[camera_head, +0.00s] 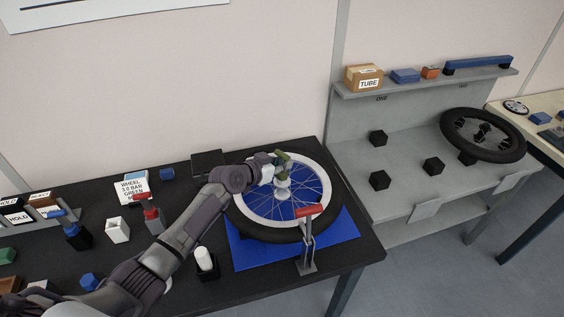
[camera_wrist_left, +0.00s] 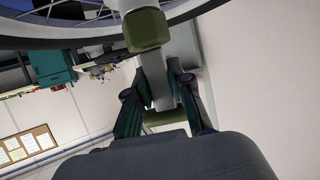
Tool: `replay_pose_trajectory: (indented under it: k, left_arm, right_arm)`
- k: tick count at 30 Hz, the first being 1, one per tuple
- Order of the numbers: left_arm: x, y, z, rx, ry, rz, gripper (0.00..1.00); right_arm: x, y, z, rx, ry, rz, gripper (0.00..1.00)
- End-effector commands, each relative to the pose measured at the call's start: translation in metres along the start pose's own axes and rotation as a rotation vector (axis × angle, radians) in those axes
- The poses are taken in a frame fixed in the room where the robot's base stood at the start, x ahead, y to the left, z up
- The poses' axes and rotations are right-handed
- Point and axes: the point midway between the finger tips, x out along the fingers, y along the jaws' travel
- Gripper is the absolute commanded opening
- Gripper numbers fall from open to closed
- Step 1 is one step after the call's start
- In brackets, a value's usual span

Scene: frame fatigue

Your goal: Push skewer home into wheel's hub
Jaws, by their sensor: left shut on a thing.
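The wheel (camera_head: 324,215), with a black tyre, silver rim and thin spokes, lies flat on a blue mat (camera_head: 343,229) on the dark bench. Its pale hub (camera_head: 283,193) is at the middle. My left gripper (camera_head: 270,168) reaches in from the left, just above the hub, shut on the skewer. The skewer's olive-green end (camera_head: 283,156) shows beside the fingers; how deep it sits in the hub is hidden. In the left wrist view my fingers (camera_wrist_left: 162,98) close around a grey part of the skewer, with an olive block (camera_wrist_left: 146,30) beyond. My right gripper is not in view.
A red-handled stand (camera_head: 308,240) is at the mat's front edge. A white-topped bottle (camera_head: 205,259), a red-topped tool (camera_head: 152,213) and a white cup (camera_head: 117,230) stand near my arm. A second wheel (camera_head: 483,135) rests on the grey rack at right.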

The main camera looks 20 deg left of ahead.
Motion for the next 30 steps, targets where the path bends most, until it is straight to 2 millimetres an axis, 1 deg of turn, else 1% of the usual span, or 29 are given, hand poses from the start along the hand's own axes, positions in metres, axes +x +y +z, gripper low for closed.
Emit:
replay_pose_trajectory:
  k: [1,2,6,7,16,20,23,30]
  left_arm:
    - [0.000,0.000,-0.001,0.000,0.002,-0.001,0.00]
    - [0.000,0.000,-0.001,0.000,0.002,-0.001,0.24]
    - [0.000,0.000,-0.001,0.000,0.002,0.000,0.47]
    - [0.000,0.000,-0.001,0.000,0.001,0.000,0.50]
    - [-0.001,0.000,0.000,-0.001,-0.001,0.000,0.50]
    - [-0.010,-0.001,0.001,0.001,0.000,0.000,0.50]
    - [-0.026,-0.001,0.001,0.003,0.000,-0.002,0.50]
    - [-0.078,-0.001,0.002,0.003,-0.002,-0.002,0.50]
  right_arm:
    - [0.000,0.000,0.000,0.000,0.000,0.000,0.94]
    - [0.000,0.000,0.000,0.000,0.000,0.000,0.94]
    - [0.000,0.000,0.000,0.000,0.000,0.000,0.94]
    - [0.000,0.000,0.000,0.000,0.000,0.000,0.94]
    - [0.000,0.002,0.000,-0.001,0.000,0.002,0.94]
    - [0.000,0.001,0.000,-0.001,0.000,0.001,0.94]
    - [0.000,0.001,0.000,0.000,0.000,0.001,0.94]
    - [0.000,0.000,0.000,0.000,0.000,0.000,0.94]
